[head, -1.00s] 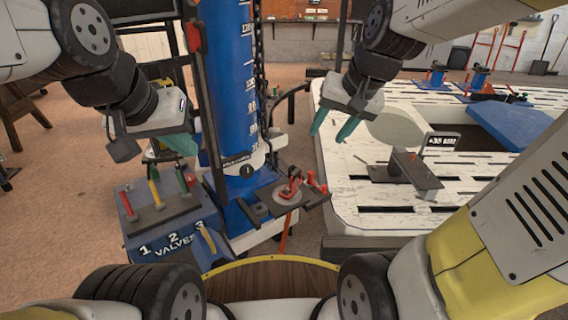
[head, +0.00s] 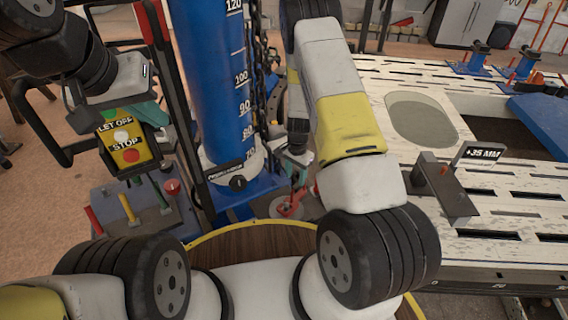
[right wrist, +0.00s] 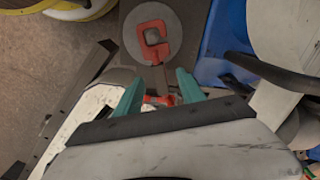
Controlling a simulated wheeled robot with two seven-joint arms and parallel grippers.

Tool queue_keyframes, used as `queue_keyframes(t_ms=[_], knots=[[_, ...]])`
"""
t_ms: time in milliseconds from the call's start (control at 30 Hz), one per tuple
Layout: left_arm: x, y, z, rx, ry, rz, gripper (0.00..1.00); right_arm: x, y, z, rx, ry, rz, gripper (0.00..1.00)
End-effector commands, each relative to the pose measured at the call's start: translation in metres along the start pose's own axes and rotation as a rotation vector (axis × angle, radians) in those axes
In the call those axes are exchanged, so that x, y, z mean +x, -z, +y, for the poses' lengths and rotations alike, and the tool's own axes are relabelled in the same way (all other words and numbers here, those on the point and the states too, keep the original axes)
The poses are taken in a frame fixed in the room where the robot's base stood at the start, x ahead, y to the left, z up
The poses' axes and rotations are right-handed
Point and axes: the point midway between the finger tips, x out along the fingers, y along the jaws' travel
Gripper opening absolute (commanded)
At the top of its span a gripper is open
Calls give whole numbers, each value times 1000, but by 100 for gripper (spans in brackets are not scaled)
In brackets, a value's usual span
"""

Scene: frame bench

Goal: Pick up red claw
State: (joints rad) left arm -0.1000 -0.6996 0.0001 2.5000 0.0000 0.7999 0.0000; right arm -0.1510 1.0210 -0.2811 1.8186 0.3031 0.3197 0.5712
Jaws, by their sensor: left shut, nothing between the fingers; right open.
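The red claw (head: 290,206) lies on a round grey disc at the foot of the blue column. In the right wrist view it is a red C-shaped piece (right wrist: 152,42) on the grey disc (right wrist: 184,38). My right gripper (right wrist: 158,90) is open, its two teal fingers apart, with the claw beyond the fingertips. In the head view my right gripper (head: 295,162) is above the claw, partly hidden by my forearm. My left gripper (head: 152,114) is shut and empty, in front of the column at the left.
The blue column (head: 212,80) stands behind the claw. A yellow LET OFF/STOP box (head: 124,143) shows below my left gripper, above the valve panel with coloured levers (head: 128,210). The white slotted bench (head: 500,215) fills the right, bearing a grey block (head: 440,192) with a +35 MM sign.

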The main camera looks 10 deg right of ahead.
Motion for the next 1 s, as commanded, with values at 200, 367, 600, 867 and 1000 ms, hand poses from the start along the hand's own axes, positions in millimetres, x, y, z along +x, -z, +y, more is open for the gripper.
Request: queue_keyframes(t_ms=[200,367,600,867,1000], knots=[[0,0,0,0,0,0,0,30,-1,6,17,-23,2,46],[0,0,0,0,0,0,0,47,-2,7,17,-22,2,46],[0,0,0,0,0,0,0,80,-10,12,17,-23,0,46],[0,0,0,0,0,0,0,99,-8,11,16,-21,3,46],[0,0,0,0,0,0,0,98,-8,11,16,-20,3,46]])
